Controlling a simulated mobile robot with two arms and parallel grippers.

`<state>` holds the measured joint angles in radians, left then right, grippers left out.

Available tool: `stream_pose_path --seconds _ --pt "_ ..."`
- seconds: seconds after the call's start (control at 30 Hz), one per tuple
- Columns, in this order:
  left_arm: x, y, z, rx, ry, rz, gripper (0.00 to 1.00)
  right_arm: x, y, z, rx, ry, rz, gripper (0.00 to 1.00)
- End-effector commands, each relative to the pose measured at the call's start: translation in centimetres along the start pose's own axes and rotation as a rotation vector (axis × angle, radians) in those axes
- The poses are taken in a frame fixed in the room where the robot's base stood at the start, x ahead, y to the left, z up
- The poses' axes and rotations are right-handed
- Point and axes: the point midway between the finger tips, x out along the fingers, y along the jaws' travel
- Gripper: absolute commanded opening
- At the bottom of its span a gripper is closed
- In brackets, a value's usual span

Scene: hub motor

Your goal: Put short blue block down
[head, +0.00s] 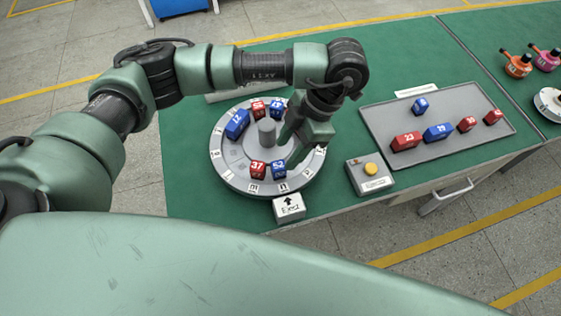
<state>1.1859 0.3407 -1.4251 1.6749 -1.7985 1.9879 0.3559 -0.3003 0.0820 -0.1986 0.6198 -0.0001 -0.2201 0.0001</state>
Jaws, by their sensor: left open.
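My left gripper (290,165) reaches down over the right side of the grey round turntable (225,165), its fingers pointing down beside a short blue block marked 52 (278,171). The gripper is open; whether a finger touches that block I cannot tell. A short red block marked 37 (257,169) sits just left of it. Another short blue block (276,107) stands at the back of the turntable, partly hidden by my arm. A third short blue block (420,106) lies on the grey tray (470,105). My right gripper is out of view.
A longer blue block (237,123) and a red block (258,109) are on the turntable, around its central post (267,132). The tray also holds a longer blue block (438,132) and several red blocks. A yellow-button box (370,174) and an arrow sign (289,207) stand nearby.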

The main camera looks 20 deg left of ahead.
Motion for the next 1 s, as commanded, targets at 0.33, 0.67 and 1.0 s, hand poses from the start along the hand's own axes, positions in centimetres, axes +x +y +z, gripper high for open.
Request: stream_pose_path --seconds 0.33,0.67,1.0 --pt "-5.0 0.0 0.0 0.001 0.0 0.001 0.49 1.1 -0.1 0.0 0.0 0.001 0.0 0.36" --pt "-5.3 -0.1 0.0 0.001 0.001 -0.001 0.49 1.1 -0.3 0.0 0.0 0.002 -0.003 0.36" --pt "-5.3 -0.1 0.0 0.001 0.001 -0.001 0.49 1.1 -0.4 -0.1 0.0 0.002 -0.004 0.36"
